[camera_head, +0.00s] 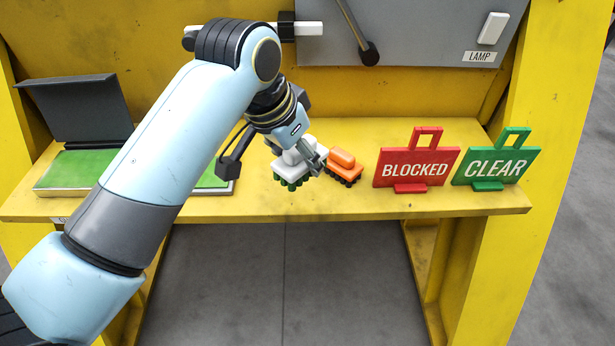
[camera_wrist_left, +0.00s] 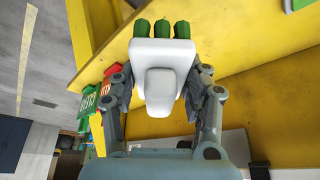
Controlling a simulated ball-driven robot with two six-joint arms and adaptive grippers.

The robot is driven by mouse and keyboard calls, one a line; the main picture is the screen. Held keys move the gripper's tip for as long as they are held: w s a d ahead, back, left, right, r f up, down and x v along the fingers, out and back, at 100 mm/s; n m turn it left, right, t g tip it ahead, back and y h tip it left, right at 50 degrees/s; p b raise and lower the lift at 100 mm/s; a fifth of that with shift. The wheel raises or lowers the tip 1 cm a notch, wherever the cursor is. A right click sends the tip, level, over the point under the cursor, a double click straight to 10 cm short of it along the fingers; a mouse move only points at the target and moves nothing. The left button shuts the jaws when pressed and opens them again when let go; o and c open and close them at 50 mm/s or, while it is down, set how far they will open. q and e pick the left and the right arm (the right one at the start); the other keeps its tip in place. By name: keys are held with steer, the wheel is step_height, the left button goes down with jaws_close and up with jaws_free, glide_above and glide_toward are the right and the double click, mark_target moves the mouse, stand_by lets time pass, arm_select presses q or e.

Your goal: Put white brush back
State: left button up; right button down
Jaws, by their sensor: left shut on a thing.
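The white brush (camera_head: 291,176) has a white body and green bristles that point down. It is at the middle of the yellow shelf, close to the left of the orange brush (camera_head: 344,168). My left gripper (camera_head: 304,156) reaches it from above and is shut on it. In the left wrist view, the white brush (camera_wrist_left: 162,55) has its raised grip between the two fingers of my left gripper (camera_wrist_left: 161,92). I cannot tell whether its bristles touch the shelf. My right gripper is out of view.
The yellow shelf (camera_head: 300,207) holds a red BLOCKED sign (camera_head: 415,158) and a green CLEAR sign (camera_head: 495,160) at right. A green pad (camera_head: 75,170) with a raised dark lid (camera_head: 80,105) lies at left, partly behind my arm. A grey panel (camera_head: 420,35) stands behind.

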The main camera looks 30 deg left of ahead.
arm_select(q)
steer(key=shift+s+d+f, duration=0.1)
steer(key=shift+s+f, duration=0.1)
steer(key=shift+f, duration=0.25)
steer(key=shift+a+f, duration=0.25)
steer(key=shift+a, duration=0.05)
steer(key=w+a+f, duration=0.4)
steer(key=a, duration=0.1)
steer(key=w+a+f, duration=0.2)
steer(key=w+a, duration=0.1)
steer(key=shift+w+a+f, duration=0.1)
steer(key=shift+a+f, duration=0.05)
steer(key=shift+f, duration=2.25)
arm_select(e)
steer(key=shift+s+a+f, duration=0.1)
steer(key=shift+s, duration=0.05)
arm_select(q)
steer(key=o, duration=1.1)
steer(key=shift+f, duration=0.15)
